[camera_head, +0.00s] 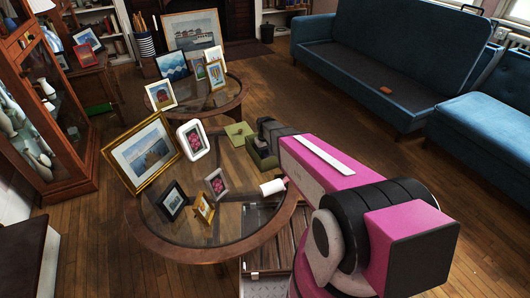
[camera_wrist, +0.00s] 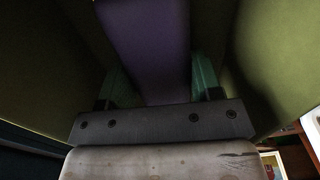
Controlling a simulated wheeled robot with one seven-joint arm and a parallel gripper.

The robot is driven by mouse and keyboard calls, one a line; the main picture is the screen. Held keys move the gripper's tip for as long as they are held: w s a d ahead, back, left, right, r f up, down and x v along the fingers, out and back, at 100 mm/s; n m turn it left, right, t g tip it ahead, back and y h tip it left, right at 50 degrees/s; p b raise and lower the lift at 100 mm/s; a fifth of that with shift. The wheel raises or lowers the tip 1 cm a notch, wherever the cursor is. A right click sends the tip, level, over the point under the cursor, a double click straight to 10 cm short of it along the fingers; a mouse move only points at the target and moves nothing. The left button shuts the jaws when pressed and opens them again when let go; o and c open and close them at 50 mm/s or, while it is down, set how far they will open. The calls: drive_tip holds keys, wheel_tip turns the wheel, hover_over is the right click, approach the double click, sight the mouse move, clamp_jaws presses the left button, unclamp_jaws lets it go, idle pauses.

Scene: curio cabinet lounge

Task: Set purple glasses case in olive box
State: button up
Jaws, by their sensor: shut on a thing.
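The purple glasses case (camera_wrist: 150,45) fills the middle of the wrist view, between the two green fingers of my gripper (camera_wrist: 160,84). My gripper is shut on it. Olive walls of the olive box (camera_wrist: 40,75) rise on both sides of the case and fingers, so the case is within the box's opening. Whether the case touches the bottom cannot be told. In the head view the olive box (camera_head: 261,160) stands on the round glass table, partly hidden behind my arm. The case is hidden there.
An olive lid-like square (camera_head: 239,133) lies beside the box. Several picture frames, such as a white one (camera_head: 193,139) and a large gold one (camera_head: 142,153), stand on the round glass table (camera_head: 150,238). A white cylindrical item (camera_head: 272,187) is near my arm. A blue sofa (camera_head: 390,60) is behind.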

sight(265, 151)
drive_tip(key=o, duration=1)
drive_tip(key=shift+o, duration=0.2)
wheel_tip(265, 151, up, 12)
drive_tip(key=s+d+r+m, duration=0.2)
drive_tip(key=s+d, duration=0.4)
drive_tip(key=s, duration=0.3)
drive_tip(key=s+d+r+m, duration=0.2)
drive_tip(key=s+d, duration=0.5)
drive_tip(key=s, duration=0.3)
drive_tip(key=shift+d+r+m, duration=0.25)
drive_tip(key=shift+r+m, duration=0.05)
drive_tip(key=shift+r, duration=0.05)
